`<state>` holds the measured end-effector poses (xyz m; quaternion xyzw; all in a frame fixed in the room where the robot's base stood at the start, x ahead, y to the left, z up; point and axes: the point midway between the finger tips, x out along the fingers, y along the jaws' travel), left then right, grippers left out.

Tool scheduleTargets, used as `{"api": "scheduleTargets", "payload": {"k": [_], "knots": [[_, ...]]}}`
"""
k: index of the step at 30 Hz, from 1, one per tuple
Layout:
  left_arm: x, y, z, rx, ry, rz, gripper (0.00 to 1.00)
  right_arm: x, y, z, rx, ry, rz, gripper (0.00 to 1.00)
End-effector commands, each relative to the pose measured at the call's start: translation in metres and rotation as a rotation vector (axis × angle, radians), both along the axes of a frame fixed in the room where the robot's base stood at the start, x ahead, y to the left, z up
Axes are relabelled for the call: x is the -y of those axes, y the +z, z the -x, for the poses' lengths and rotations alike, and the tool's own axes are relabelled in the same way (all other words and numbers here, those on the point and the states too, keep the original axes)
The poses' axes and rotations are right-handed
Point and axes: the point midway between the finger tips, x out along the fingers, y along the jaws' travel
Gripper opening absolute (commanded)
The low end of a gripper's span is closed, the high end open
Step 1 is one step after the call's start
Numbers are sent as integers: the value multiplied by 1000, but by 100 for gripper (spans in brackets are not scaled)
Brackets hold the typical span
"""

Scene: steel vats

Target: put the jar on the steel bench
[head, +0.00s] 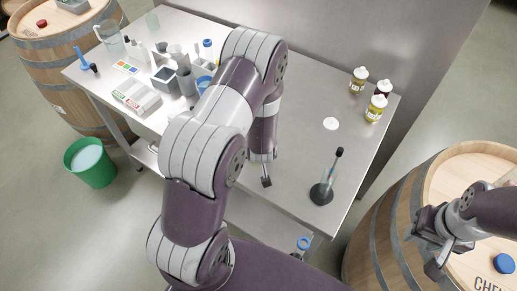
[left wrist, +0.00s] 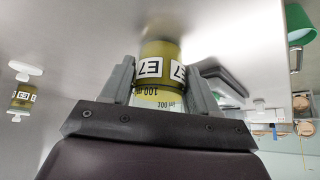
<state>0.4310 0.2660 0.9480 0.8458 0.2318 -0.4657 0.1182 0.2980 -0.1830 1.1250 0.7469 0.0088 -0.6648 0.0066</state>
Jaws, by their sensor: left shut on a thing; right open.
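The jar (left wrist: 158,70) shows in the left wrist view, a clear vessel with yellow-green contents, a white label reading E7 and volume marks. My left gripper (left wrist: 160,88) is shut on it, a finger on each side. In the head view my left arm hides the jar; only the lower end of my left gripper (head: 265,178) shows, over the front part of the steel bench (head: 295,150). I cannot tell if the jar touches the bench. My right gripper (head: 436,245) is open and empty above the barrel at the right.
Yellow bottles with white caps (head: 376,108), a white disc (head: 331,123) and a dark-based stand (head: 321,194) are on the bench's right part. Racks, boxes (head: 136,97) and cups crowd its left. A green bucket (head: 91,163) and barrels (head: 400,225) flank it. Bare steel lies right of my arm.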

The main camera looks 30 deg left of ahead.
Motion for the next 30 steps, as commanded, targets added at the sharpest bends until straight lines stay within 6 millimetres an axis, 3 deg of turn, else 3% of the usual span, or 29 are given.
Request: {"api": "scheduleTargets", "payload": {"k": [5, 6, 7, 8, 19, 30], "knots": [[0, -4, 0, 1, 0, -1, 16, 0, -4, 0, 0, 0, 0, 43], [0, -3, 0, 0, 0, 0, 73, 0, -2, 0, 0, 0, 0, 43], [0, -3, 0, 0, 0, 0, 83, 0, -2, 0, 0, 0, 0, 43], [0, -3, 0, 0, 0, 0, 86, 0, -2, 0, 0, 0, 0, 43], [2, 6, 2, 1, -1, 0, 86, 0, 0, 0, 0, 0, 0, 43], [27, 80, 41, 4, -1, 1, 86, 0, 3, 0, 0, 0, 0, 43]]}}
